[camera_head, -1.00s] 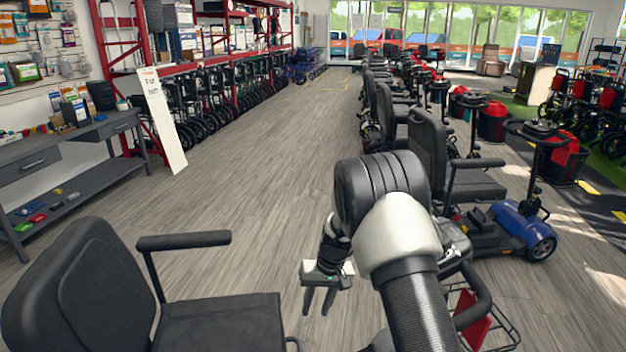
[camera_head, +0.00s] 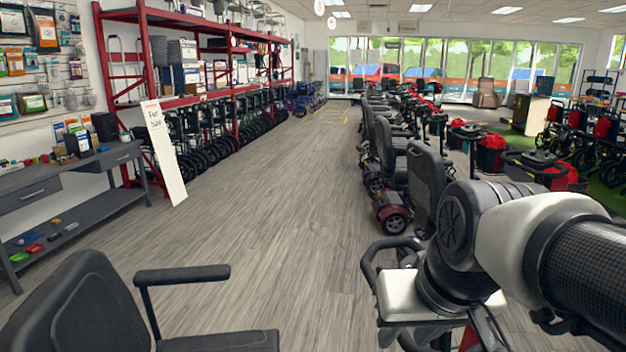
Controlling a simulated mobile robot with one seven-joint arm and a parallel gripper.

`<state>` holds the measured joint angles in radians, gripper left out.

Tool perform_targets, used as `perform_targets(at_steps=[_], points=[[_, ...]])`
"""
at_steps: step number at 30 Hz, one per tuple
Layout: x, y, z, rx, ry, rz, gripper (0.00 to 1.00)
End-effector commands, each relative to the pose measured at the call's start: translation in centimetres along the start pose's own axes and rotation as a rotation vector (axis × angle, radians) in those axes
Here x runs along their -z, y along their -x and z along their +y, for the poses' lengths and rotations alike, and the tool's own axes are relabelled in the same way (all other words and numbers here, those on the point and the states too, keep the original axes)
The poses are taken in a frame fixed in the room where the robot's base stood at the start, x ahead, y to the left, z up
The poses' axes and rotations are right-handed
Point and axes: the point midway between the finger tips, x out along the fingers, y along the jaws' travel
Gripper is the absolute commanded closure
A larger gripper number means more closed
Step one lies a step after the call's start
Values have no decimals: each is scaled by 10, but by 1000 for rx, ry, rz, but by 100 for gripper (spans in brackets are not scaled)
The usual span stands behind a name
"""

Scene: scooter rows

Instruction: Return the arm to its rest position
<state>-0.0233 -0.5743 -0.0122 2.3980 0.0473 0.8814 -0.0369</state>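My arm (camera_head: 560,250) comes in from the right edge, with a dark ribbed joint and a white link. It bends down to my gripper (camera_head: 415,337) at the bottom, right of centre. The gripper's pale body shows, with grey finger parts below it. The fingertips are partly hidden and cut off by the frame's lower edge, so their opening is unclear. I see no object held in the visible part.
A black seat with an armrest (camera_head: 182,274) stands close at lower left. Scooters with black seats (camera_head: 427,180) line the right, close behind my arm. A grey workbench (camera_head: 75,205) and red shelving (camera_head: 147,95) stand left. The wooden aisle floor (camera_head: 260,200) is clear.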

Motion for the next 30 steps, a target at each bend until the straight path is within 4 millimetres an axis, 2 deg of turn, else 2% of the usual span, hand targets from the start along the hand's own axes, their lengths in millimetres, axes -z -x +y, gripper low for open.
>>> perform_targets(at_steps=[6,7,8,17,24,27,30], points=[[-36,16,12,-49,-14,58,67],[-36,22,12,-53,-16,61,67],[-28,35,11,-51,-16,57,67],[2,97,8,-49,-15,55,67],[37,171,5,-49,-14,55,67],[47,192,4,-49,-14,54,67],[52,204,4,-49,-14,54,67]])
